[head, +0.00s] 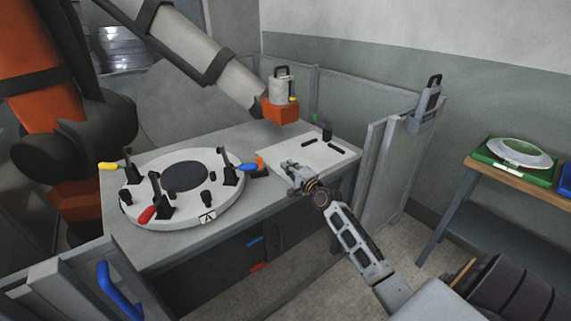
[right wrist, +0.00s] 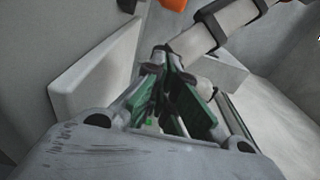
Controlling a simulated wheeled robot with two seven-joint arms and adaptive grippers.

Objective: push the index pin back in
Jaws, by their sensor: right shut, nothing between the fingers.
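A round white fixture (head: 190,217) sits on the grey table. It carries a dark disc (head: 185,176), black clamps with yellow, red and blue handles, and a small "A" label. A small orange piece (head: 261,164) stands by its right edge, near the blue handle; I cannot tell whether it is the index pin. No other part is clearly the pin. My right gripper (head: 288,166) is shut and empty over the white plate, right of the fixture. Its green and dark fingers (right wrist: 172,100) show in the right wrist view. My left gripper is out of view.
The white plate (head: 318,158) bears black bars and a black post. A large orange and grey robot arm (head: 190,42) reaches over the table's back, with an orange tool end (head: 281,110). Fence panels (head: 402,160) stand right; a side table holds a green tray (head: 510,172).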

